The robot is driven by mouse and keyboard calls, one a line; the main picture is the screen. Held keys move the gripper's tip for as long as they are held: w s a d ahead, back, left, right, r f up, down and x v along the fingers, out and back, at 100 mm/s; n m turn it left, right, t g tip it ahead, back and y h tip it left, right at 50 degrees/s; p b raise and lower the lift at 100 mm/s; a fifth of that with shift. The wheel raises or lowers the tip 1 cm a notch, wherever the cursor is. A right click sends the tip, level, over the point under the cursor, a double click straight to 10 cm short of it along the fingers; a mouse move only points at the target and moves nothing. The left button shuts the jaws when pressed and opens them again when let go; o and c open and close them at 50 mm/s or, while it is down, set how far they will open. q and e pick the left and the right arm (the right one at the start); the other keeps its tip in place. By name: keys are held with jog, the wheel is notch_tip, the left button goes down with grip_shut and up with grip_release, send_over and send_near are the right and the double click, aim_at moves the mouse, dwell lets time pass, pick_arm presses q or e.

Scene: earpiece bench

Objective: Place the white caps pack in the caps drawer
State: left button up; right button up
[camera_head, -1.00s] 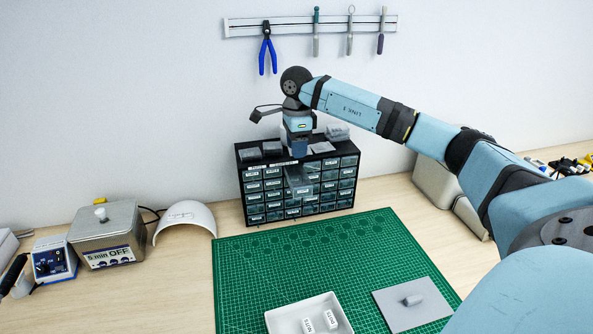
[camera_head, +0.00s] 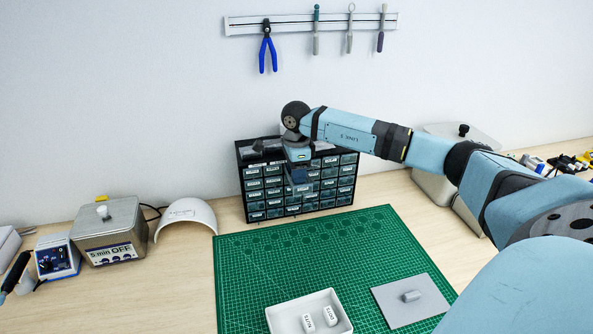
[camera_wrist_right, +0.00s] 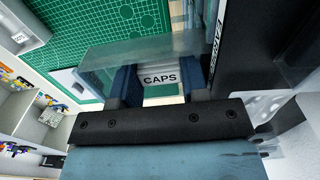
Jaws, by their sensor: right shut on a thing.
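My right gripper (camera_head: 299,174) points down at the front of the small-parts cabinet (camera_head: 255,200). In the right wrist view my gripper (camera_wrist_right: 160,82) is shut on the white caps pack (camera_wrist_right: 159,79), which has a "CAPS" label facing the camera. A clear drawer (camera_wrist_right: 140,50), pulled out, shows just beyond the fingers and pack. I cannot tell whether the pack touches its floor. In the head view the pack is hidden, and the pulled-out drawer is mostly covered by my gripper. My left gripper is not in view.
A green cutting mat (camera_head: 290,260) lies in front of the cabinet, with a white tray (camera_head: 275,322) and a grey pad (camera_head: 425,310) on it. A white curved cover (camera_head: 186,212) and a metal box (camera_head: 108,225) stand at left. Tools hang on a wall rail (camera_head: 290,27).

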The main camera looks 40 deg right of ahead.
jog(key=o, duration=0.6)
jog(key=shift+f, duration=0.1)
jog(key=shift+r, duration=0.2)
notch_tip(320, 180, up, 12)
jog(key=shift+b, duration=1)
